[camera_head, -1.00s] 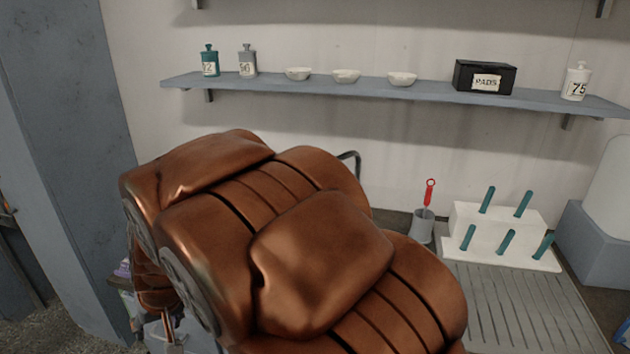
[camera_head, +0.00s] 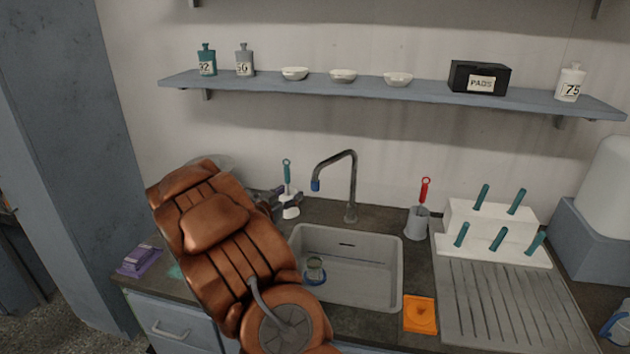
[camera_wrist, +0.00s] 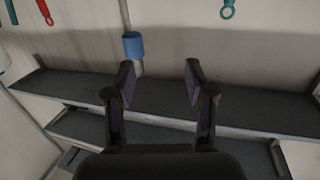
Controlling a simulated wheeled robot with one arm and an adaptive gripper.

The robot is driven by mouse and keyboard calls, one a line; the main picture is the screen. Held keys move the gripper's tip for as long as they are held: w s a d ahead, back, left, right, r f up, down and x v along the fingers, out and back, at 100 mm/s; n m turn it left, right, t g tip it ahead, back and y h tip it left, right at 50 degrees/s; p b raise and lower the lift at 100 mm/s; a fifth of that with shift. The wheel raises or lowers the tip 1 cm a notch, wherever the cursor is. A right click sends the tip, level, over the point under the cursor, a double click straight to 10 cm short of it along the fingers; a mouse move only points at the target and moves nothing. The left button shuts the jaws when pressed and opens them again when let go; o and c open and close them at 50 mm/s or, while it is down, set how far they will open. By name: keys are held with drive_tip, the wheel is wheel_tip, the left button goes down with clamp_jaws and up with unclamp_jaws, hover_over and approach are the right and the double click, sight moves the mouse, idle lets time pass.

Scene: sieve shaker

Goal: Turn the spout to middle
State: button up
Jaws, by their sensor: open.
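The grey tap spout (camera_head: 352,185) rises behind the sink (camera_head: 396,270). It bends over at the top and points to the left, with a blue tip (camera_head: 316,185) hanging over the left part of the sink. My gripper (camera_head: 290,205) is left of the blue tip, partly hidden by my brown arm. In the wrist view, which looks upside down, my gripper (camera_wrist: 158,75) is open with nothing between its fingers. The blue tip (camera_wrist: 133,45) shows there just beyond the left finger, apart from it as far as I can tell.
A teal-handled brush (camera_head: 287,172) stands close behind my gripper. A red-handled tool in a grey cup (camera_head: 417,223) and a white rack with teal pegs (camera_head: 490,240) stand right of the tap. A wall shelf (camera_head: 400,92) runs above. An orange pad (camera_head: 420,315) lies right of the sink.

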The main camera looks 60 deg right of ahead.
sight(313, 184)
drive_tip(key=shift+s+d+r+m+g+h+p, duration=0.15)
drive_tip(key=shift+s+d+g+p, duration=0.3)
drive_tip(key=shift+d, duration=0.95)
drive_tip(key=shift+s+d+r+m+g+h+p, duration=0.1)
drive_tip(key=shift+s+d+g+h+p, duration=0.3)
drive_tip(key=shift+d, duration=0.95)
drive_tip(key=shift+s+d+r+m+g+y+p, duration=0.2)
drive_tip(key=shift+s+d+p, duration=0.4)
drive_tip(key=shift+d, duration=0.8)
drive_tip(key=shift+d+f, duration=0.2)
drive_tip(key=shift+d, duration=0.35)
drive_tip(key=shift+c, duration=0.5)
clamp_jaws()
